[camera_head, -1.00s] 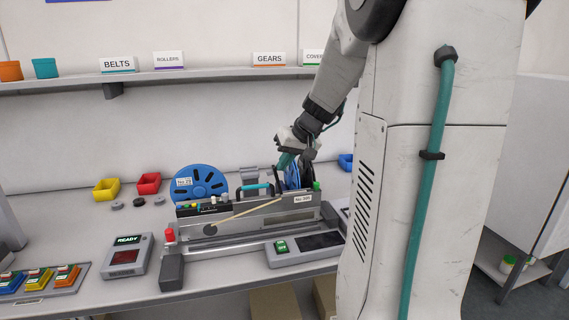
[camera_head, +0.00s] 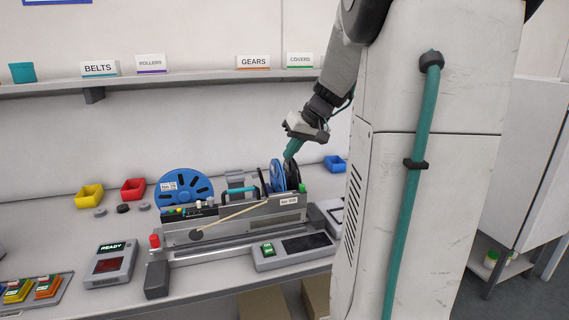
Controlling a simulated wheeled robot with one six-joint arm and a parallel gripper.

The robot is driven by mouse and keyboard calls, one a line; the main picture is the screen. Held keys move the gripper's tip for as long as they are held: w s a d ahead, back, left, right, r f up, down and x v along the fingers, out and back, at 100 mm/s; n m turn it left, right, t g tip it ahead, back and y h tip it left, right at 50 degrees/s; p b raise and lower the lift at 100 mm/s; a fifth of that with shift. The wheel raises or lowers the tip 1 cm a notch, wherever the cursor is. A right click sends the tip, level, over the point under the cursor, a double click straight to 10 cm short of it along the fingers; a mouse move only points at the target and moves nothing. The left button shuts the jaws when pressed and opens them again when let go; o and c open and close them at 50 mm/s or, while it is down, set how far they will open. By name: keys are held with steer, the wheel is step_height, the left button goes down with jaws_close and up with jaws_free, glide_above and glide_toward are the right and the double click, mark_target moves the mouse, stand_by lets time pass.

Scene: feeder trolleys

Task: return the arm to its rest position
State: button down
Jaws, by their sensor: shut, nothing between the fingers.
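My gripper (camera_head: 290,155) is at the end of my arm, which hangs down from the upper right. It is just above the blue and black reels (camera_head: 279,175) at the right end of the feeder (camera_head: 235,216). I cannot tell whether it touches them. The fingers look closed, and I see nothing held. The feeder, with a blue handle and a white number label, sits on a grey rail on the bench (camera_head: 60,232).
A large blue reel (camera_head: 186,190) stands behind the feeder. A READY box (camera_head: 111,265), a green-button panel (camera_head: 292,250) and yellow (camera_head: 89,196) and red (camera_head: 133,189) bins are on the bench. A labelled shelf (camera_head: 200,79) runs along the wall.

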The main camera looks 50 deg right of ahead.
steer(key=v, duration=0.5)
steer(key=shift+s+r, duration=0.1)
steer(key=shift+r, duration=0.15)
steer(key=s+a+f+n+g, duration=0.1)
steer(key=s+a+f, duration=0.2)
steer(key=a, duration=0.7)
steer(key=s+a+f+n+g+h, duration=0.1)
steer(key=s+a+f+n+g, duration=0.1)
steer(key=s+a, duration=0.5)
steer(key=s+a+f+n+g, duration=0.1)
steer(key=s+a+f, duration=0.3)
steer(key=a, duration=1)
steer(key=shift+s+a+f+g, duration=0.2)
steer(key=shift+s+f+g, duration=0.2)
steer(key=shift+s, duration=0.65)
